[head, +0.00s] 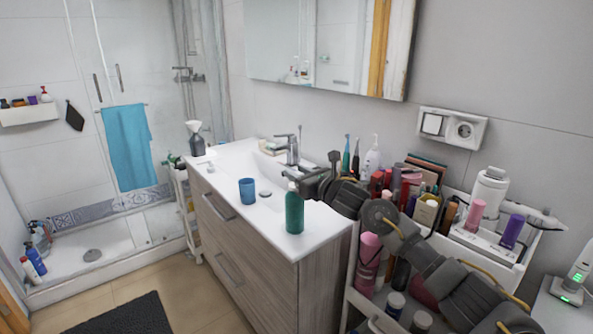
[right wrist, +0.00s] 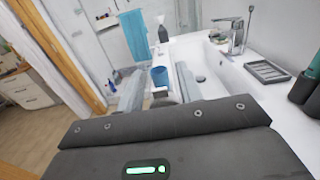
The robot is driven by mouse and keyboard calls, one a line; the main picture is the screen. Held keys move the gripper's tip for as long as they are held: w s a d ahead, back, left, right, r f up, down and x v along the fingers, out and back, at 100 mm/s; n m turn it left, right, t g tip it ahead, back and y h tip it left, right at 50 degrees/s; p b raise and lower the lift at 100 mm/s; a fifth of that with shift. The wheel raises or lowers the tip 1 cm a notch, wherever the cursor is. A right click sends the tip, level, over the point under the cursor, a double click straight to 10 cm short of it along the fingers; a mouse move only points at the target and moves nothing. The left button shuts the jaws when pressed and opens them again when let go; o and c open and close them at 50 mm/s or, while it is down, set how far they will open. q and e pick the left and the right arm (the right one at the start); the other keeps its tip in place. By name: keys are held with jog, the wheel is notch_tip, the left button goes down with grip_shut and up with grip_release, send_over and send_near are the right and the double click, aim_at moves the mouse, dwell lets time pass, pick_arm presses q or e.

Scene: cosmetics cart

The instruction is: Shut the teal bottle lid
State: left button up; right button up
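The teal bottle (head: 294,212) stands upright on the white sink counter, near its front right corner, in the head view. Its narrow top shows, but at this size I cannot tell how its lid sits. My right gripper (head: 291,174) points left, just behind and above the bottle top, seemingly apart from it. In the right wrist view my right gripper (right wrist: 158,88) has its two fingers spread with no clear object held between them. I cannot make out the teal bottle in that view. My left gripper is not in view.
A blue cup (head: 247,190) stands on the sink counter (head: 226,160), left of the bottle. The faucet (head: 291,150) is behind. The cosmetics cart (head: 484,255), crowded with bottles, stands at right under my right arm. A soap tray (right wrist: 267,71) lies by the basin.

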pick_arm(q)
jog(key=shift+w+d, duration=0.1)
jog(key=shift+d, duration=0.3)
pick_arm(e)
jog(key=shift+w+a, duration=0.25)
jog(key=shift+w, duration=0.05)
